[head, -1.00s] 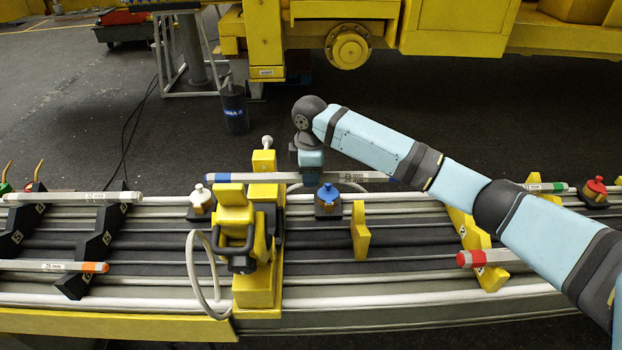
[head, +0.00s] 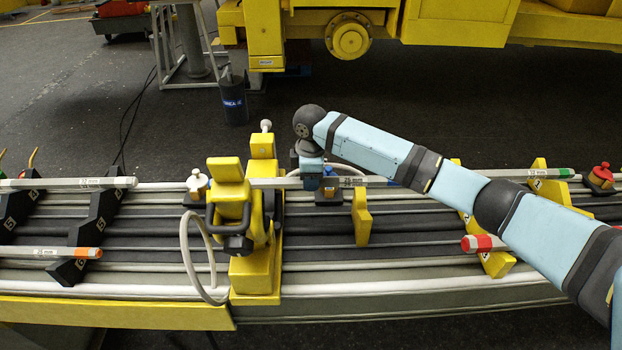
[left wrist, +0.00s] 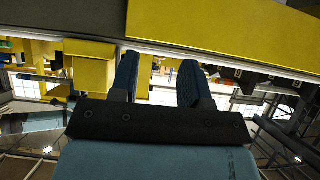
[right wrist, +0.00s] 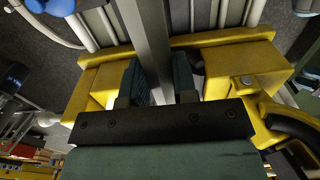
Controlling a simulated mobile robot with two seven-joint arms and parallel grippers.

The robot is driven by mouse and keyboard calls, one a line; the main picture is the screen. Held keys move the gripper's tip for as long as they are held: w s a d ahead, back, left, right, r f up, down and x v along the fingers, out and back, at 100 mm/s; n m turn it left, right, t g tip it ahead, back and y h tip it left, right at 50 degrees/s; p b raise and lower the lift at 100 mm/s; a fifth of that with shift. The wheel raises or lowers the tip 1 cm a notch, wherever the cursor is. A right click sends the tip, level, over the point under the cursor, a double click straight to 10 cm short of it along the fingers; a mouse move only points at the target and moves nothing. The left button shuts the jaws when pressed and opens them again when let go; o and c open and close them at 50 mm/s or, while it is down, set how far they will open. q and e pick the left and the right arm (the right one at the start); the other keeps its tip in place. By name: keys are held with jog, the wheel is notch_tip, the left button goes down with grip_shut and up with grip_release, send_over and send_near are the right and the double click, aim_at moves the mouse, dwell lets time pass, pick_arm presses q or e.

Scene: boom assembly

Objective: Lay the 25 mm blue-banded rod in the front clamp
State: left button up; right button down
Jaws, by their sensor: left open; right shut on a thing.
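The rod (head: 350,181), a pale grey bar, lies level across the rack behind and beside the front clamp's yellow block (head: 253,275). Its left part passes behind the clamp's raised yellow head (head: 225,170), which hides the blue band. My right gripper (head: 311,178) is shut on the rod just right of the clamp; the right wrist view shows the rod (right wrist: 148,40) between its fingers (right wrist: 160,88). Whether the rod touches the clamp seat is not clear. My left gripper (left wrist: 157,82) is open and empty in the left wrist view, and out of the head view.
A white-topped fitting (head: 197,185) stands left of the clamp, and a blue-topped one (head: 329,185) just right of my right gripper. Other rods with red (head: 480,243), orange (head: 88,252) and green (head: 563,172) bands rest on supports. A grey hose (head: 187,255) loops by the clamp.

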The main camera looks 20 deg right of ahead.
jog(key=shift+f+b, duration=1.75)
jog(key=shift+b, duration=0.05)
jog(key=shift+f+b, duration=0.85)
jog(key=shift+b, duration=0.2)
jog(key=shift+p, duration=0.3)
jog(key=shift+p, duration=0.35)
jog(key=shift+f, duration=0.1)
jog(key=shift+f, duration=0.1)
jog(key=shift+f, duration=1.5)
